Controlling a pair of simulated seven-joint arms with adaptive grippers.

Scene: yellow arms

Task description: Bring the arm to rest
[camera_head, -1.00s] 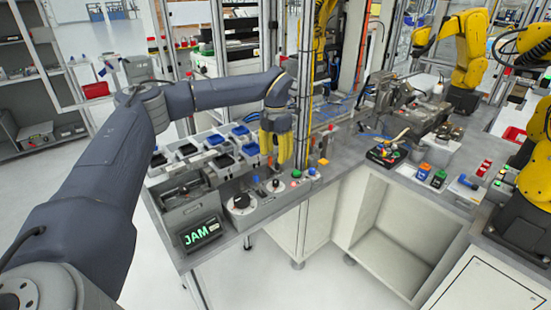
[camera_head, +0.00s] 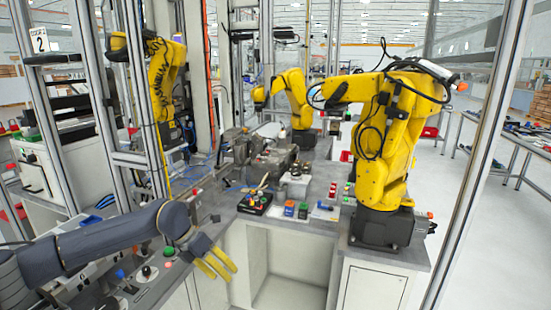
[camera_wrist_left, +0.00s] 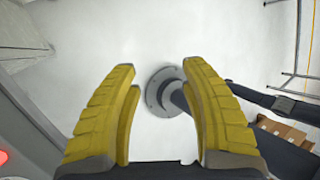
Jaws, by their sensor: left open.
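My left gripper (camera_head: 216,262) has yellow fingers and hangs at the end of my dark grey left arm, in front of the counter corner in the head view. In the left wrist view its two fingers (camera_wrist_left: 163,105) are spread apart with nothing between them. Beyond the fingers lie the pale floor and a round grey base, seen from above. My right gripper is in neither view.
The control counter (camera_head: 150,290) with a dial and coloured buttons runs beside my left arm. The workbench (camera_head: 225,205) carries a black tray (camera_head: 255,203) and small coloured blocks. A large yellow robot arm (camera_head: 385,150) stands at the right. Open floor lies farther right.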

